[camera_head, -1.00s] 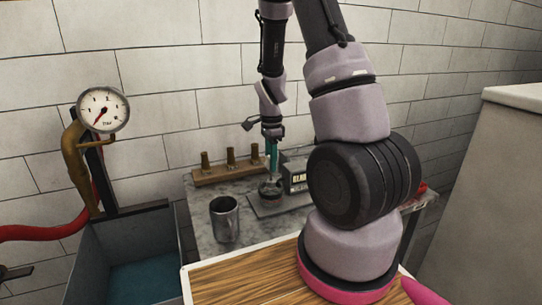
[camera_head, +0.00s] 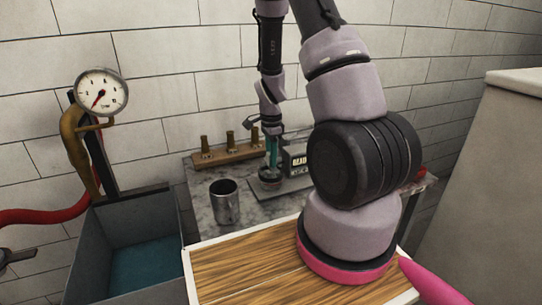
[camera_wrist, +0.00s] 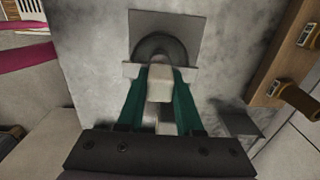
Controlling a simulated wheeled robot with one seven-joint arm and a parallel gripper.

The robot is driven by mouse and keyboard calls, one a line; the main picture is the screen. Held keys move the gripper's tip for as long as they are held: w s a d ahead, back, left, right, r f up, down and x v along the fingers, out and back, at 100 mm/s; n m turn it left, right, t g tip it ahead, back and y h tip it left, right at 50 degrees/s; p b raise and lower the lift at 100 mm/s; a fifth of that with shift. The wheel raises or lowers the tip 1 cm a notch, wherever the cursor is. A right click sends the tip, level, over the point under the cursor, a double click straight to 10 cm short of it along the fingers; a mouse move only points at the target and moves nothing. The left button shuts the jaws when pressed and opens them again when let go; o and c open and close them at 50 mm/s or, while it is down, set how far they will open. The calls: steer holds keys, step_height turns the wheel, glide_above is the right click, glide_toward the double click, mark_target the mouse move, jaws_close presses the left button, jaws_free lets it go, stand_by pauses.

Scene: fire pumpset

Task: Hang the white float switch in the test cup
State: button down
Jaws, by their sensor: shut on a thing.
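My gripper (camera_head: 271,154) points down at the dark round piece on a grey plate (camera_head: 287,191) on the counter. In the wrist view its teal fingers (camera_wrist: 159,80) are shut on a white block-shaped piece, which I take as the white float switch (camera_wrist: 159,77). The dark ring (camera_wrist: 160,45) on the plate lies just beyond the fingertips; I cannot tell whether the white piece touches it. An open metal cup (camera_head: 225,204) stands upright on the counter, left of my gripper and apart from it. Its inside is dark.
A wooden block with brass pegs (camera_head: 229,151) stands behind the cup. A small box with a lettered face (camera_head: 297,162) is right of my gripper. A water tank (camera_head: 138,250) and a gauge (camera_head: 101,92) are at left. A wood-topped board (camera_head: 240,277) is in front.

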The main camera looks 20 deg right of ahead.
stand_by(0.3)
steer(key=shift+c, duration=2.4)
jaws_free()
steer(key=shift+r, duration=0.1)
step_height(320, 180, up, 11)
steer(key=shift+f, duration=0.2)
steer(key=s+a+r+n+t+y, duration=0.1)
steer(key=s+a+r+n+t, duration=0.2)
steer(key=r, duration=0.6)
steer(key=s+a+r+n+t+y, duration=0.15)
steer(key=s+r+n, duration=0.25)
steer(key=r, duration=0.5)
steer(key=s+a+r+n+t, duration=0.2)
steer(key=s+r+n, duration=0.5)
steer(key=s, duration=0.4)
steer(key=shift+a+r+t, duration=0.35)
steer(key=shift+a+r, duration=0.05)
steer(key=shift+r, duration=0.45)
